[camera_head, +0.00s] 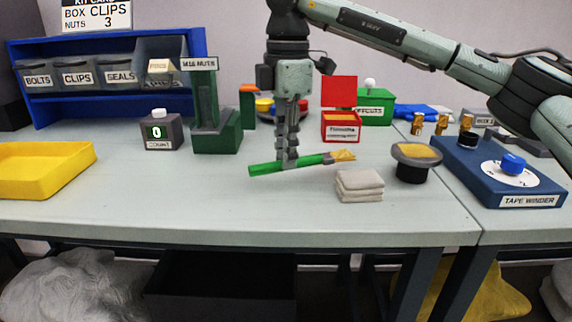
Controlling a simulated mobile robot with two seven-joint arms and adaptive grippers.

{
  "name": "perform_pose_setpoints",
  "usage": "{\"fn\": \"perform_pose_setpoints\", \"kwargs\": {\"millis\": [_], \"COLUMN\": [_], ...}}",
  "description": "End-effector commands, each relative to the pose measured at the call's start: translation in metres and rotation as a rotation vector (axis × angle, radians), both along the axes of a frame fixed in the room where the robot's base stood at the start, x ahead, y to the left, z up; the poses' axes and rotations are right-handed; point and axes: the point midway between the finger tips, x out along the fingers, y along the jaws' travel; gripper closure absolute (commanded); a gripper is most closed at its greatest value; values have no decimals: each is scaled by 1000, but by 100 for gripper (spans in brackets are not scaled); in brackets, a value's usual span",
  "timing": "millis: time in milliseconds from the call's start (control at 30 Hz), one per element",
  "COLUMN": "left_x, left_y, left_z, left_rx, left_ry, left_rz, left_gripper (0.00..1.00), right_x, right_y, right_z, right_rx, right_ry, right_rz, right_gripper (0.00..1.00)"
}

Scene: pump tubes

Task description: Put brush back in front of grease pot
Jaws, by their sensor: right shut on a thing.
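The brush (263,169) has a green handle to the left and yellow bristles to the right. My right gripper (286,163) comes down from above and is shut on the middle of the green handle. The brush lies nearly level, at or just above the table; I cannot tell if it touches. What looks like the grease pot (414,172), a dark round pot with a wide grey rim and yellowish top, stands to the right of the bristle end, with a gap between. My left gripper is not in view.
A folded cloth stack (360,186) sits between brush and pot, nearer the front. A red box (341,127) stands behind the bristles. A green press-like stand (215,140) and a counter (162,133) are to the left. The blue tape winder (490,172) is at right.

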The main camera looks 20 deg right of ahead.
Motion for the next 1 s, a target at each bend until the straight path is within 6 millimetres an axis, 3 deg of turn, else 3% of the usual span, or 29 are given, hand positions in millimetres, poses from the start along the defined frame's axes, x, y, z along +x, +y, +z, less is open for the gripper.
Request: {"fn": "perform_pose_setpoints", "kwargs": {"millis": [200, 600, 633, 767, 1000], "left_x": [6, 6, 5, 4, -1], "left_y": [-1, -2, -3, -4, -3], "left_z": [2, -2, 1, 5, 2], "left_rx": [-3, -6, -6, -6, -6], "left_ry": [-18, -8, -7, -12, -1], "left_rz": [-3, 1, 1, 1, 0], "left_gripper": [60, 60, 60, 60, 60], "right_x": [0, 0, 0, 0, 0], "right_y": [0, 0, 0, 0, 0], "right_z": [-30, -35, -34, -33, -33], "right_rx": [0, 0, 0, 0, 0], "right_ry": [1, 0, 0, 0, 0], "right_rz": [-1, -1, -1, -1, -1], "right_gripper": [100, 100, 81, 65, 63]}}
